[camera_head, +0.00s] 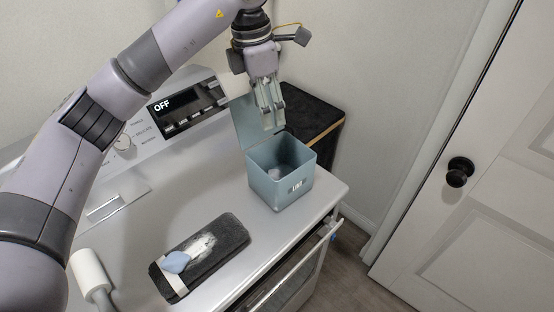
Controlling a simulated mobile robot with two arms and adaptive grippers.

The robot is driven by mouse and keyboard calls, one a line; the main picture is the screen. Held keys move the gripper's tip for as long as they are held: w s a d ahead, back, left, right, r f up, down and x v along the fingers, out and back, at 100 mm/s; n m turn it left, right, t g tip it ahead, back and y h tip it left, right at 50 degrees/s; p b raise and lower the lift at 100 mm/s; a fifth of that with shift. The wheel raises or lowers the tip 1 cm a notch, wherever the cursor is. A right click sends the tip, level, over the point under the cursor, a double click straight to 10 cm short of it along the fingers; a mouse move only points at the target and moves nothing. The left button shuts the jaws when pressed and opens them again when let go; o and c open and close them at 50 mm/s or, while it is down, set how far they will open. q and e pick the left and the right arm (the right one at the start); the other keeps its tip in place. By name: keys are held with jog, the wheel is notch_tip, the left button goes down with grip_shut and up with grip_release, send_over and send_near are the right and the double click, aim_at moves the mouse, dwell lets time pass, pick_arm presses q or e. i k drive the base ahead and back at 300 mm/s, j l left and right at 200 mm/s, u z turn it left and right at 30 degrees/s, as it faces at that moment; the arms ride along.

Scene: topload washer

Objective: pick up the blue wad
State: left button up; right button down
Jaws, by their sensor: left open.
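My right gripper is not in view.
The washer (205,195) has a back panel with a display reading OFF (180,105) and a knob. A white roller (88,270) with a grey handle lies at the left front. A black-topped stand (315,115) is behind the box. A white door (480,190) is at right.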

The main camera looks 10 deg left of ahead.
aim_at(175, 261)
jog(key=k+l, duration=0.15)
jog(key=k, duration=0.35)
jog(key=k+l, duration=0.2)
jog(key=k, duration=0.3)
jog(key=k+l, duration=0.15)
jog(key=k, duration=0.3)
